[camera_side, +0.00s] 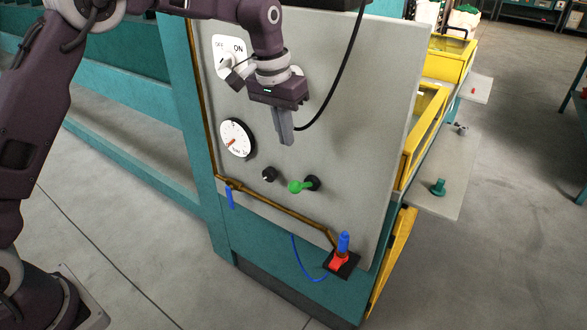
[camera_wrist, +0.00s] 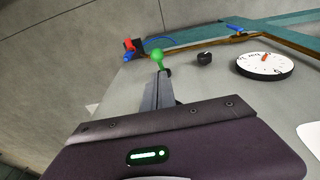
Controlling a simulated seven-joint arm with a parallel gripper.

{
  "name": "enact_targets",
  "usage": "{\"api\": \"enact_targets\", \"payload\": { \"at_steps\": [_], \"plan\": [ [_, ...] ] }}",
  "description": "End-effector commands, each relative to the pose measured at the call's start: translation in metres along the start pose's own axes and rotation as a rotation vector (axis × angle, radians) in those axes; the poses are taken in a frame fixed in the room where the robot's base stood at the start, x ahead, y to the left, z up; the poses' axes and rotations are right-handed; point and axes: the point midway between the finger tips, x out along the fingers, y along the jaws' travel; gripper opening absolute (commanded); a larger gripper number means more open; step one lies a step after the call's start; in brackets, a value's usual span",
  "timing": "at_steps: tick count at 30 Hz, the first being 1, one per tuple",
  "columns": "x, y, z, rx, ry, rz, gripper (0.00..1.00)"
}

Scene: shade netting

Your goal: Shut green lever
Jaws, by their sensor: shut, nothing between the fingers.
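The green lever (camera_side: 297,186) sticks out from a dark base on the grey panel, its round green end pointing left in the side view. In the wrist view the green lever (camera_wrist: 157,56) shows just beyond my fingertips. My gripper (camera_side: 287,141) is shut and empty, pointing down in front of the panel. In the side view it is above the lever and apart from it. In the wrist view the closed fingers (camera_wrist: 161,80) overlap the lever's lower part, and I cannot tell the gap there.
On the panel (camera_side: 350,130) are a black knob (camera_side: 268,174), a white dial (camera_side: 237,139) and an ON/OFF switch (camera_side: 229,58). Below run a brown pipe (camera_side: 285,208) with a blue handle (camera_side: 229,197) and a red-and-blue part (camera_side: 341,255). Yellow frames (camera_side: 425,125) stand right.

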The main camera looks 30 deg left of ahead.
Motion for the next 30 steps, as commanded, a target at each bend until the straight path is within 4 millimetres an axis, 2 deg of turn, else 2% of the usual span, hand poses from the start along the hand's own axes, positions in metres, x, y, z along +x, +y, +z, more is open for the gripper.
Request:
{"api": "enact_targets", "payload": {
  "at_steps": [14, 24, 30],
  "plan": [
    [0.013, 0.001, -0.002, 0.0, -0.007, 0.001, 0.0],
    [0.079, 0.001, -0.002, 0.0, -0.008, 0.001, 0.0],
    [0.102, 0.001, -0.002, 0.001, -0.007, 0.001, 0.0]
  ]
}}
